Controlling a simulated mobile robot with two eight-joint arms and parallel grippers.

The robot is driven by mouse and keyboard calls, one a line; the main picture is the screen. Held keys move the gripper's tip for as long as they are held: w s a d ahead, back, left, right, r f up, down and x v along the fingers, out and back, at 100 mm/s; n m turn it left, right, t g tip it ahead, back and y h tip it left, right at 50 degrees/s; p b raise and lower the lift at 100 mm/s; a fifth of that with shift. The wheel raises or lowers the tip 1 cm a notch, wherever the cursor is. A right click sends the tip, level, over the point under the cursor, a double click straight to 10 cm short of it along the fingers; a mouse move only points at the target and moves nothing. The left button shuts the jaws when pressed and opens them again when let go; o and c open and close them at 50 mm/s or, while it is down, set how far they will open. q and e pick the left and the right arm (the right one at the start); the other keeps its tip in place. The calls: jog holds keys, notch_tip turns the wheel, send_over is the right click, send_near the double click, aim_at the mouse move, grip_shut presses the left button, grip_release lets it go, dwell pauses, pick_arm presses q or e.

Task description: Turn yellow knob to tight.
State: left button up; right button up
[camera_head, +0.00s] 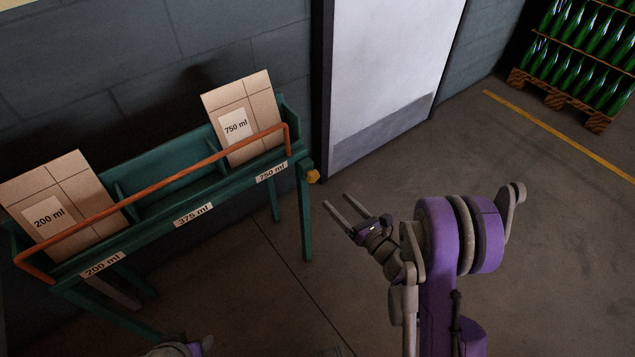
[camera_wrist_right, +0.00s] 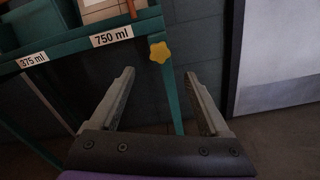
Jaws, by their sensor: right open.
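The yellow knob (camera_head: 313,176) sits at the right end of the green rack (camera_head: 235,183), by the 750 ml label. In the right wrist view the knob (camera_wrist_right: 160,52) is star-shaped and lies beyond my fingers, between their lines and slightly above the tips. My right gripper (camera_head: 336,206) is open and empty, to the right of the knob and apart from it. Its two fingers also show in the right wrist view (camera_wrist_right: 160,76). At the bottom edge of the head view a small part of my left arm may show; its fingers are not visible.
The rack holds a 200 ml carton (camera_head: 75,180) and a 750 ml carton (camera_head: 252,100); its 375 ml bay is empty. An orange rail (camera_head: 170,183) runs along its front. A pale door (camera_head: 385,70) stands behind. Green bottles (camera_head: 590,45) stand on a pallet far right. Open floor lies right of the rack.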

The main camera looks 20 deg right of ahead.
aim_at(315, 178)
jog(key=p+x, duration=0.3)
jog(key=x, duration=0.7)
jog(key=shift+w+a, duration=0.15)
jog(key=shift+w, duration=0.15)
jog(key=shift+c, duration=0.2)
grip_shut()
